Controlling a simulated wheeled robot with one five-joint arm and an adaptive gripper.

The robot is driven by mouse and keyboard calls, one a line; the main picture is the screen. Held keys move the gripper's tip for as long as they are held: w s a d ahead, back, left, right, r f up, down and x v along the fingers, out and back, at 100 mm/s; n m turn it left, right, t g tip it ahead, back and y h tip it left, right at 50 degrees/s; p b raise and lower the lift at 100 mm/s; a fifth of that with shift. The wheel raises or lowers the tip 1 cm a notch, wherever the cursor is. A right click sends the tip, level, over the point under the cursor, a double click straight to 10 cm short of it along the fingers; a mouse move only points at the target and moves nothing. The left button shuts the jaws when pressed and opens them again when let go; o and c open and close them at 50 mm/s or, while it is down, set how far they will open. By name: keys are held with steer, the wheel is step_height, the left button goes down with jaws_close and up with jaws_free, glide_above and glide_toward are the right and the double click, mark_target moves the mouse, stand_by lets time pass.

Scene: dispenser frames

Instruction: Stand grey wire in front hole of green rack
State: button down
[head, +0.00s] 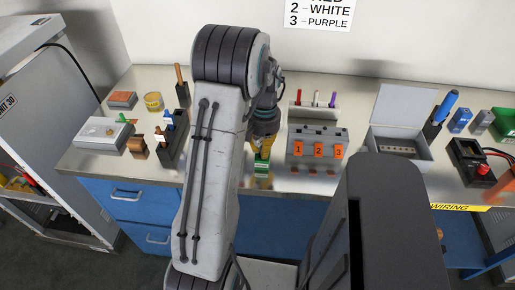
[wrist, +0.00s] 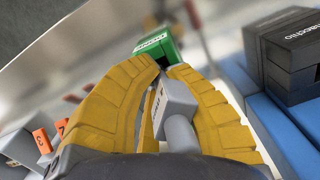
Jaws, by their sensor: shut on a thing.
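My gripper (wrist: 163,68) has yellow fingers closed around a grey wire (wrist: 180,128), which has a pale labelled block on it. The green rack (wrist: 148,50) shows just past the fingertips in the wrist view, with a white label on it. Its holes cannot be made out. In the head view the gripper (head: 264,148) points down at the bench's front part, just above the green rack (head: 262,183). My arm and fingers hide the wire there. I cannot tell whether the wire touches the rack.
A grey dispenser (head: 318,133) with orange numbered tags stands to the right. An open grey box (head: 400,140) is further right. A dark holder (head: 172,150) with tools and a grey switch box (head: 103,134) stand left. The bench edge lies close in front of the rack.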

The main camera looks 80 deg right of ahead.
steer(key=shift+r, duration=0.1)
steer(key=c, duration=1.2)
jaws_free()
steer(key=shift+s, duration=0.1)
steer(key=shift+r, duration=0.1)
steer(key=r, duration=0.4)
steer(key=r+b, duration=0.1)
steer(key=r, duration=0.3)
steer(key=r+b, duration=0.1)
steer(key=r, duration=0.3)
steer(key=shift+d, duration=0.35)
steer(key=shift+f, duration=0.1)
